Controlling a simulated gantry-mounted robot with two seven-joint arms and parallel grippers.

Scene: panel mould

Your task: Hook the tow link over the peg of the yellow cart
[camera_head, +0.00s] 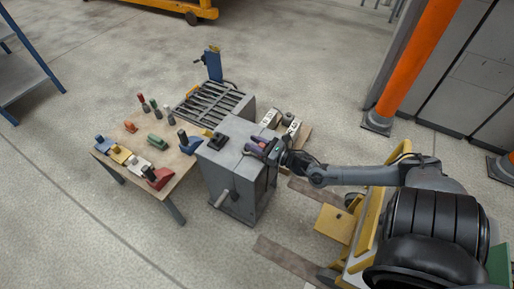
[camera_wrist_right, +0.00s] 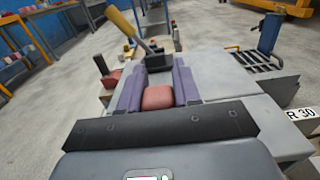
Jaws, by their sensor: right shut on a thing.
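My right gripper (camera_head: 259,148) is at the top of the grey cabinet, near its right edge in the head view. In the right wrist view its two purple fingers stand on either side of a rounded red block (camera_wrist_right: 158,97), and the gripper is shut on it. I cannot tell whether this block belongs to the cabinet or is loose. A yellow wheeled cart (camera_head: 168,6) is cut off at the top of the head view; no peg shows on it. I cannot make out a tow link in either view. My left gripper is not in view.
The grey cabinet (camera_head: 238,170) carries a black lever base (camera_head: 222,141). Left of it, a wooden table (camera_head: 160,150) holds several coloured blocks and tools. A slatted grey rack (camera_head: 212,101) stands behind. An orange post (camera_head: 415,55) is at right.

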